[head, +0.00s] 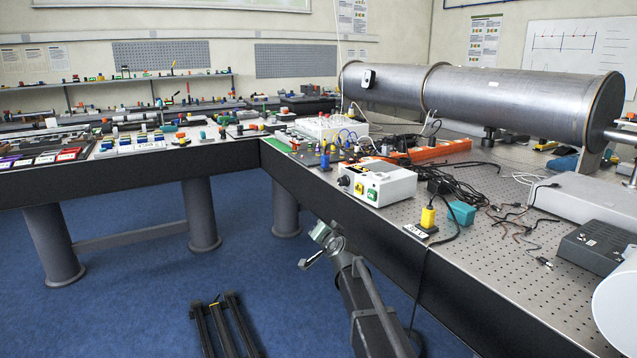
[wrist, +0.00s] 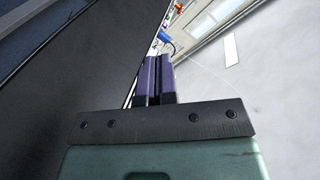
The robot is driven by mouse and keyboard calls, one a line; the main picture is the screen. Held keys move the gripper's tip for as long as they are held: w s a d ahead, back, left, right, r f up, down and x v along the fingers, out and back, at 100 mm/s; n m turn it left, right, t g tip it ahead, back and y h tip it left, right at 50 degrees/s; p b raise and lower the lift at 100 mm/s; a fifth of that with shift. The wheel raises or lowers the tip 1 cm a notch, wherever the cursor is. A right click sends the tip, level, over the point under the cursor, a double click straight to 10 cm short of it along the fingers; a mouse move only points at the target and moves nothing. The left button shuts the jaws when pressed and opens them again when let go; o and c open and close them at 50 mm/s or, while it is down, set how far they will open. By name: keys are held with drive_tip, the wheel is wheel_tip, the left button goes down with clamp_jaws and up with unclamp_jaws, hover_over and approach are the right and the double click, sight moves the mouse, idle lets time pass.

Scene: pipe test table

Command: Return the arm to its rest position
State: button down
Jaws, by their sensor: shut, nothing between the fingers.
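My gripper (wrist: 154,62) shows in the wrist view with its two purple fingers side by side. It is shut and holds nothing. In the head view my arm (head: 368,305) rises from the bottom middle, and its end (head: 325,238) hangs over the blue floor, beside the dark side of the right-hand table. It looks apart from the table edge. The exact gap is hard to tell.
The left table (head: 90,185) is crowded with small parts. The blue floor (head: 140,270) between is mostly open.

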drive_tip(key=s+d+f+n+g, duration=0.1)
drive_tip(key=s+f+n+g, duration=0.35)
drive_tip(key=s, duration=0.75)
drive_tip(key=s+d+f+n+g, duration=0.1)
drive_tip(key=s+f+g, duration=0.6)
drive_tip(key=s, duration=0.4)
drive_tip(key=s+d+f+g+h, duration=0.15)
drive_tip(key=s+d, duration=0.25)
drive_tip(key=s, duration=0.6)
drive_tip(key=s+d+f+g+h, duration=0.1)
drive_tip(key=s+d+g+h, duration=0.3)
drive_tip(key=s, duration=0.6)
wheel_tip(320, 180, up, 17)
drive_tip(key=w+t+y+p, duration=0.1)
drive_tip(key=p, duration=1.6)
drive_tip(key=shift+w+r+p, duration=0.2)
drive_tip(key=shift+w+p, duration=0.15)
drive_tip(key=shift+w, duration=0.05)
drive_tip(key=shift+d+y, duration=0.1)
drive_tip(key=shift+y, duration=0.15)
